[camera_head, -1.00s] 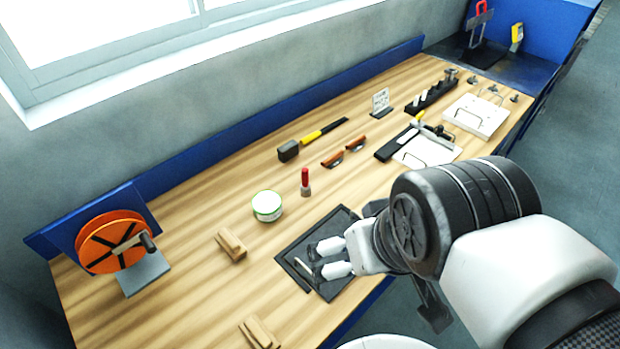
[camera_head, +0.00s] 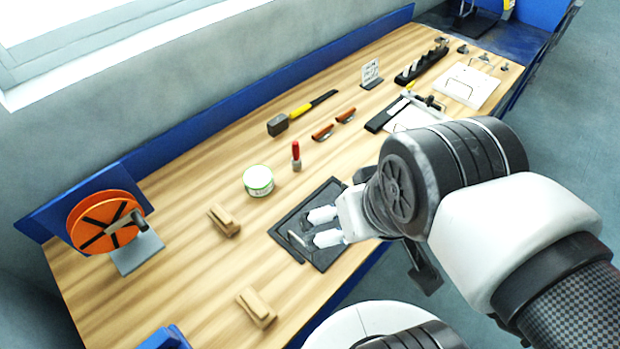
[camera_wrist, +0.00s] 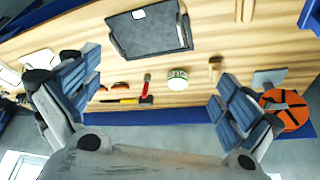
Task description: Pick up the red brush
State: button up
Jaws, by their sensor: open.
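The red brush (camera_head: 296,152) stands upright on the wooden workbench, with its red handle up and a greyish lower end. It is behind the black tray and right of the round white-green tin. In the wrist view the red brush (camera_wrist: 147,80) shows between my spread fingers, near the hammer. My gripper (camera_head: 325,226) is open and empty, over the black tray, nearer the bench's front edge than the brush. In the wrist view the fingers of my gripper (camera_wrist: 158,85) are wide apart.
The black tray (camera_head: 338,190) lies at the front edge. The tin (camera_head: 258,181), a hammer (camera_head: 303,110), brown-handled tools (camera_head: 323,132) and wooden blocks (camera_head: 224,220) surround the brush. An orange reel (camera_head: 104,222) stands at the left. Bare wood lies around the brush.

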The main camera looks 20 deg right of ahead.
aim_at(296, 161)
jog(key=l+u, duration=0.1)
jog(key=u, duration=0.35)
jog(key=l+u, duration=0.15)
jog(key=u, duration=0.3)
jog(key=l+u, duration=0.15)
jog(key=u, duration=0.3)
jog(key=l+u, duration=0.1)
jog(key=u, duration=0.4)
jog(key=k+l+u, duration=0.2)
jog(key=l, duration=0.3)
jog(key=k+l+u, duration=0.2)
jog(key=l, duration=0.25)
jog(key=k+l+u, duration=0.15)
jog(key=l, duration=0.3)
jog(key=k+l+u, duration=0.2)
jog(key=l, duration=0.2)
jog(key=k, duration=0.05)
